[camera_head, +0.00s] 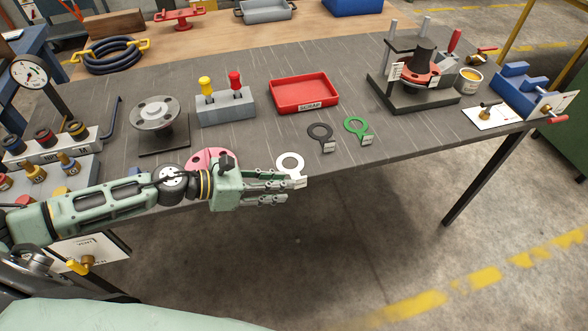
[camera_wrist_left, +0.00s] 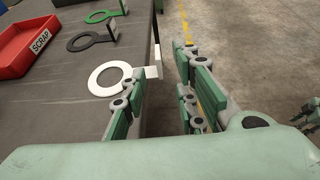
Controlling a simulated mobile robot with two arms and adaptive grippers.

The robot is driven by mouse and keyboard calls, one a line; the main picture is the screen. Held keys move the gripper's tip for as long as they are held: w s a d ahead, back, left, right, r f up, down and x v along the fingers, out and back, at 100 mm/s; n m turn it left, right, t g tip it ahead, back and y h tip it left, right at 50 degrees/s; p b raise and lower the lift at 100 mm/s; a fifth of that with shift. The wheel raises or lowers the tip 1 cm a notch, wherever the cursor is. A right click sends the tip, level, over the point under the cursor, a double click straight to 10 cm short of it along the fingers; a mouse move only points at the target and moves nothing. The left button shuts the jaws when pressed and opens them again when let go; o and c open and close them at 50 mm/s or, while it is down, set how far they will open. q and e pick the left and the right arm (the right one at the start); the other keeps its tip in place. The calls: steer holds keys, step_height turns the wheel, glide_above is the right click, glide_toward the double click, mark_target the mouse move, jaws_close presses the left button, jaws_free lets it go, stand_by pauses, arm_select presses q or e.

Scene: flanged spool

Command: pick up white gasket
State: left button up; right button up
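The white gasket (camera_head: 281,161) is a flat ring with an upright tab, lying at the front edge of the grey table (camera_head: 385,135). In the left wrist view the white gasket (camera_wrist_left: 95,82) lies left of the fingers, its tab near the gap between the fingertips. My left gripper (camera_head: 290,190) is open and empty, just in front of the table edge beside the tab. In the left wrist view its fingers (camera_wrist_left: 168,78) are spread apart. I cannot tell whether they touch the tab. What looks like part of my right gripper (camera_wrist_left: 308,118) shows at the right edge there.
A black gasket (camera_head: 311,132) and a green gasket (camera_head: 347,126) lie behind the white one. A pink-red gasket (camera_head: 205,156) is partly hidden by my left arm. A red scrap tray (camera_head: 304,104) and a flanged spool (camera_head: 156,113) stand farther back. Open floor lies in front.

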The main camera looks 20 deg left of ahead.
mark_target(293, 165)
arm_select(q)
steer(key=p+x, duration=0.2)
steer(key=x, duration=0.2)
steer(key=shift+w+d+f, duration=0.15)
steer(key=shift+w+d, duration=0.1)
steer(key=shift+d, duration=0.05)
arm_select(e)
steer(key=shift+w+d+r, duration=0.1)
steer(key=shift+d+r, duration=0.2)
steer(key=shift+r, duration=0.3)
steer(key=shift+w+d+r, duration=0.1)
steer(key=shift+d+r, duration=0.2)
steer(key=shift+r, duration=0.3)
arm_select(q)
steer(key=shift+c, duration=0.6)
jaws_close()
